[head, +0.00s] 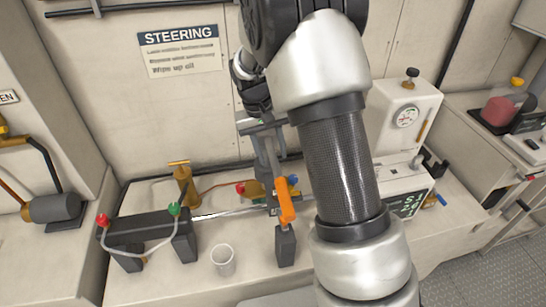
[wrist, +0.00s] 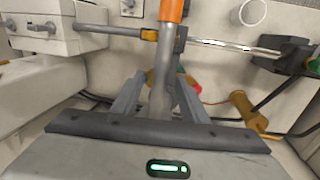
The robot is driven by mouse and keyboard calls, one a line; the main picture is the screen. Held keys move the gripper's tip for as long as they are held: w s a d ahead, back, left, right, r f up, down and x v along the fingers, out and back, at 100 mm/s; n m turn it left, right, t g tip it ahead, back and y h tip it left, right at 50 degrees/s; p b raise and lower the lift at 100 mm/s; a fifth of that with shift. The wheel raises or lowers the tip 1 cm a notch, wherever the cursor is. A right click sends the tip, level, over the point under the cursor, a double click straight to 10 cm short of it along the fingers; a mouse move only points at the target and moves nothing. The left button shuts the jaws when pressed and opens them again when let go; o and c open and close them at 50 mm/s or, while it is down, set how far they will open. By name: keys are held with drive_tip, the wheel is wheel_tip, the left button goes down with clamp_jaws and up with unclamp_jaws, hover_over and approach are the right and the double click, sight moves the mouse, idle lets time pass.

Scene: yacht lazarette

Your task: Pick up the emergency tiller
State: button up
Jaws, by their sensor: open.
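The emergency tiller looks to be the grey bar with an orange grip (head: 286,203), at the middle of the bench in the head view. In the wrist view its grey shaft (wrist: 163,65) runs from the orange grip at the top edge down between my fingers. My gripper (head: 266,150) is above the bench, with its jaws open on either side of the shaft. In the wrist view the gripper (wrist: 159,92) has one finger left and one right of the shaft. I cannot tell whether either finger touches it. The shaft's lower end is hidden by the gripper body.
A dark steering cylinder (head: 150,222) with red and green fittings lies left, its bright rod running toward the tiller. A white cup (head: 223,261) stands in front. A brass fitting (head: 184,185) stands behind. A white gauge box (head: 408,115) is at right. Open bench shows at front left.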

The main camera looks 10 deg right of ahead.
drive_tip(key=shift+c, duration=0.4)
clamp_jaws()
drive_tip(key=shift+w, duration=0.1)
